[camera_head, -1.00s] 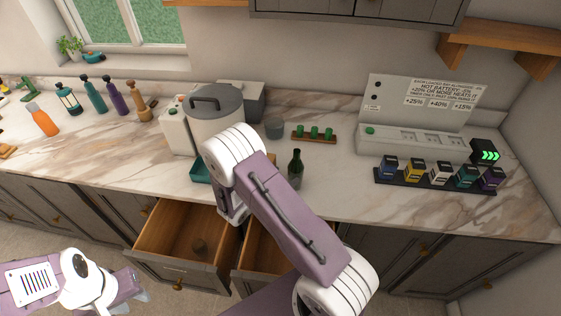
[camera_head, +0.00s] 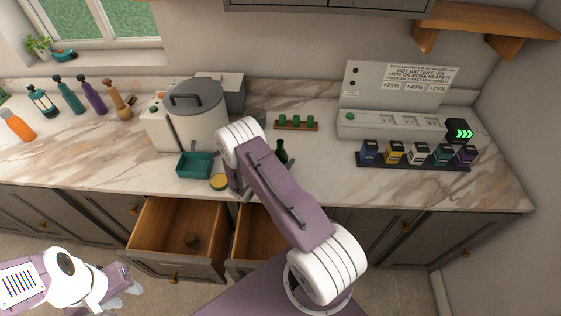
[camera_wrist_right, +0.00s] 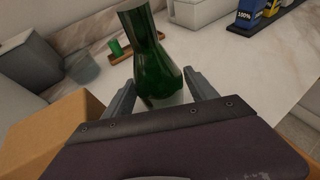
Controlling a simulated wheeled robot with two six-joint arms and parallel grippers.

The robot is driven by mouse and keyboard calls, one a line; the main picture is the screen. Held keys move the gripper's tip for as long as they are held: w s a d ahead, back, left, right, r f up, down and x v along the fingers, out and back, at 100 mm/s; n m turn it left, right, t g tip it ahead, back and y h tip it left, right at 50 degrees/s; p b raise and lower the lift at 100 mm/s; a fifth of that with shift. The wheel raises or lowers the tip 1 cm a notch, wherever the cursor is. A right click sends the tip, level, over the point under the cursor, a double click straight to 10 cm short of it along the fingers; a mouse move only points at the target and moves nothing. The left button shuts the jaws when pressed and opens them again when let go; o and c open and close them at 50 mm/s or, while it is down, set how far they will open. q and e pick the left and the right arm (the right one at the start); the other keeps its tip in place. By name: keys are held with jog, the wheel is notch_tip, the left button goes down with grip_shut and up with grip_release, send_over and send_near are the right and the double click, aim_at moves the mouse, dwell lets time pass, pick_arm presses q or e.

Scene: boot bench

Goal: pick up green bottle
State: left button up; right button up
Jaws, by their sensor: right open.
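The green bottle (camera_head: 282,152) stands upright on the marble counter, partly hidden behind my right arm in the head view. My right gripper (camera_wrist_right: 158,88) is open, with one finger on each side of the bottle's lower part; contact cannot be told. My left gripper (camera_head: 128,284) is low at the left, in front of the drawers and away from the bottle; its finger gap is unclear.
A grey pot (camera_head: 197,118), teal tray (camera_head: 194,167) and yellow-topped round item (camera_head: 219,182) are left of the right arm. A wooden rack (camera_head: 296,125) with green pieces is behind the bottle. Battery blocks (camera_head: 418,153) stand right. Two drawers (camera_head: 178,232) hang open below.

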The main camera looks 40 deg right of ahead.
aim_at(277, 154)
jog(key=shift+a, duration=0.1)
jog(key=c, duration=1.4)
jog(key=shift+r, duration=0.1)
jog(key=shift+c, duration=0.2)
jog(key=shift+r, duration=0.5)
notch_tip(277, 154, up, 3)
jog(key=shift+f+b, duration=0.1)
jog(key=shift+b, duration=0.75)
jog(key=s+a+r+b, duration=0.1)
jog(key=s+r+b, duration=0.1)
jog(key=s+r, duration=0.5)
jog(key=s, duration=0.4)
jog(key=shift+s+a, duration=0.3)
jog(key=shift+a, duration=0.1)
